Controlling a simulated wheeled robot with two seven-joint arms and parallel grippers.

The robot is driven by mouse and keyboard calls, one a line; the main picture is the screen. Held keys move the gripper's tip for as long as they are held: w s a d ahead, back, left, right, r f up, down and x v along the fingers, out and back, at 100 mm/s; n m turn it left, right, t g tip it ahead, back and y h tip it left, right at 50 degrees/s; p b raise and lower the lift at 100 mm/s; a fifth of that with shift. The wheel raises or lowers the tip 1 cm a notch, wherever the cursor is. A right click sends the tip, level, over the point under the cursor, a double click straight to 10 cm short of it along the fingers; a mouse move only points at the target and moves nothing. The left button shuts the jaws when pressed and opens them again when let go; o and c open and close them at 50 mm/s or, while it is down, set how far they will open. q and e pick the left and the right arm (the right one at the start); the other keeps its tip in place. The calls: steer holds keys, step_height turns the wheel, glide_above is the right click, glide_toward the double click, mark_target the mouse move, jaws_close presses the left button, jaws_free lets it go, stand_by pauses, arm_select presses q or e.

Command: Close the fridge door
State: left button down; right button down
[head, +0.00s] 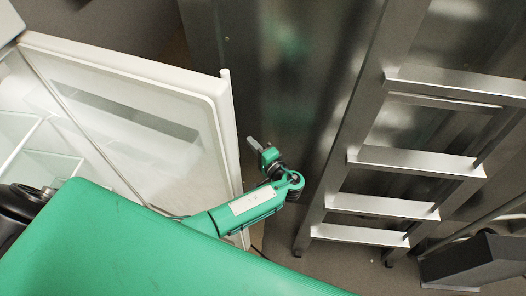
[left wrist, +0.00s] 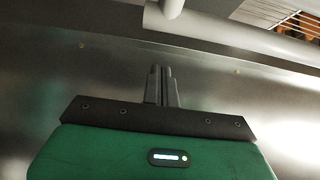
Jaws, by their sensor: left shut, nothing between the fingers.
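The white fridge door (head: 125,75) stands open in the head view, its inner side with a clear bin facing me. The fridge interior with shelves (head: 22,160) shows at the left edge. My left gripper (head: 250,142) is just right of the door's free edge, on its outer side, its fingers shut and empty. Whether it touches the door cannot be told. The left wrist view shows the shut fingers (left wrist: 161,72) in front of a grey metal surface. My right gripper is not in view.
A metal ladder (head: 375,155) stands right of my left gripper, with narrow room between it and the door. A grey metal panel (head: 290,70) rises behind. A dark box-like object (head: 480,262) is at the lower right. A pale bar (left wrist: 230,35) crosses the top of the left wrist view.

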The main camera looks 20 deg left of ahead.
arm_select(q)
steer(key=shift+s+a+p, duration=0.3)
steer(key=shift+s+p, duration=0.2)
steer(key=shift+s, duration=0.45)
steer(key=shift+s+a+p, duration=0.25)
steer(key=shift+s+p, duration=0.25)
steer(key=shift+s, duration=0.45)
steer(key=shift+s, duration=0.1)
